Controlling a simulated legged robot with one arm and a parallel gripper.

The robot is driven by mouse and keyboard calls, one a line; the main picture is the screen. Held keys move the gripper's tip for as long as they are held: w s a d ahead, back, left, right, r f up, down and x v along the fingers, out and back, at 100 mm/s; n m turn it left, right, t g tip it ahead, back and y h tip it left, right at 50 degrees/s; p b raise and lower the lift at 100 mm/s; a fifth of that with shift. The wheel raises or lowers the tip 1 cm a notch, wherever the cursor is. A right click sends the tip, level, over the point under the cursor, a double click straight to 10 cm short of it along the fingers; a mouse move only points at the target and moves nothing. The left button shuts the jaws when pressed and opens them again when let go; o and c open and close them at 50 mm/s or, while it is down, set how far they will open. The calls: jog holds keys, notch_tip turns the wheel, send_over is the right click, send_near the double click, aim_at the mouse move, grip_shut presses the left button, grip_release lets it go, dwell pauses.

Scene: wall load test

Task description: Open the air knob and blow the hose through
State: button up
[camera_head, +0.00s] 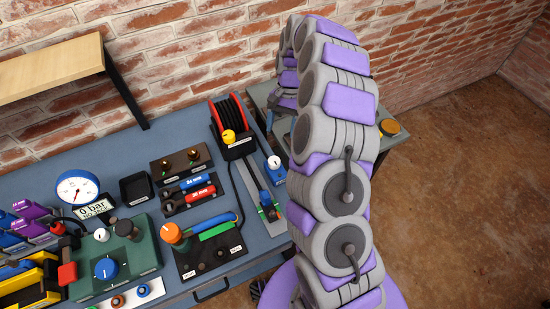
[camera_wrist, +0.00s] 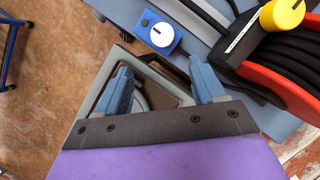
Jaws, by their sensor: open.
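A black hose (camera_head: 232,112) is coiled on a reel with red side plates; it also shows in the wrist view (camera_wrist: 284,55). A yellow knob (camera_head: 228,136) sits at the reel's front, above a white label, and shows in the wrist view (camera_wrist: 284,14). A small blue box with a white round knob (camera_head: 274,163) stands to the right of the reel; it is also in the wrist view (camera_wrist: 160,33). I cannot tell which is the air knob. My gripper (camera_wrist: 162,82) is open and empty, its blue fingers apart from both knobs.
A dial gauge (camera_head: 78,188) with a "0 bar" sign stands on the blue bench. A green panel with a blue knob (camera_head: 106,268) and a black box with an orange knob (camera_head: 171,232) are nearer. A wooden shelf (camera_head: 50,68) overhangs the left; brown floor is clear at right.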

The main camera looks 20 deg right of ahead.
aim_at(274, 160)
jog(key=x, duration=0.3)
jog(key=a+b+x, duration=0.1)
jog(key=x, duration=0.3)
jog(key=b+x, duration=0.1)
jog(key=x, duration=0.3)
jog(key=shift+a+r, duration=0.1)
jog(key=shift+a, duration=0.25)
jog(key=shift+d+f, duration=0.2)
jog(key=shift+f, duration=0.1)
jog(key=shift+s+d+f, duration=0.1)
jog(key=shift+d+f, duration=0.1)
jog(key=shift+d, duration=0.35)
jog(key=shift+a, duration=0.55)
jog(key=shift+c, duration=1)
jog(key=shift+a, duration=0.15)
jog(key=c, duration=0.3)
jog(key=shift+d, duration=0.35)
jog(key=c, duration=0.3)
jog(key=shift+c, duration=1.2)
jog(key=shift+a, duration=0.1)
